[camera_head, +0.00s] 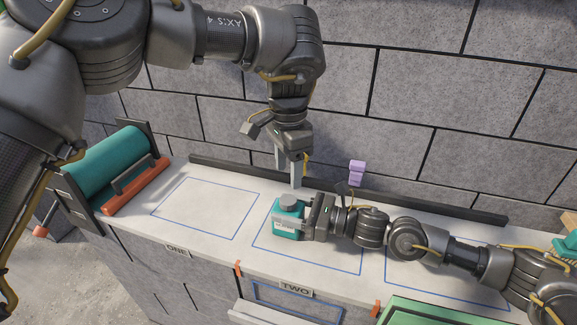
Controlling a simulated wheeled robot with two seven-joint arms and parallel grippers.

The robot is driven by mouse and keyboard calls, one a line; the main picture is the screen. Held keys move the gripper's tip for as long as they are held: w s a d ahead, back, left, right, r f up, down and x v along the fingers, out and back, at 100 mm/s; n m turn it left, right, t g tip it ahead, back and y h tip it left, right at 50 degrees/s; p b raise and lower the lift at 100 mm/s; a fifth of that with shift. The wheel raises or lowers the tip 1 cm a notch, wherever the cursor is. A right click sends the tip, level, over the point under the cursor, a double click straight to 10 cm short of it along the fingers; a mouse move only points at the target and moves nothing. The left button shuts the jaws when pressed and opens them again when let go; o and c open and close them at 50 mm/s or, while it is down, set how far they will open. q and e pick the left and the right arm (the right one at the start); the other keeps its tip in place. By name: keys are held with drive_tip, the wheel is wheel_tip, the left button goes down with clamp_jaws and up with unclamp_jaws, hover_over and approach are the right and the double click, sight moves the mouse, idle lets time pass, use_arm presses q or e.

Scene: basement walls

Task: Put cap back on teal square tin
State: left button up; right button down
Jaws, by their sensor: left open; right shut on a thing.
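The teal square tin (284,230) stands upright on the white counter at the left part of the middle blue outline, with a pale label on its front. A round grey cap (288,201) is on its top; I cannot tell how firmly it is seated. My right gripper (306,220) comes in from the right and is shut on the tin's right side. My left gripper (288,172) points down above the tin, open and empty, with its fingertips just above and behind the cap.
A teal roller (103,160) with orange parts stands at the counter's left end. A dark rail (430,206) runs along the wall at the back. Small purple blocks (357,172) are behind my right wrist. The left blue outline (207,208) is empty. A green tray (430,312) is at front right.

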sight(288, 199)
use_arm(q)
drive_tip(key=shift+f, duration=4)
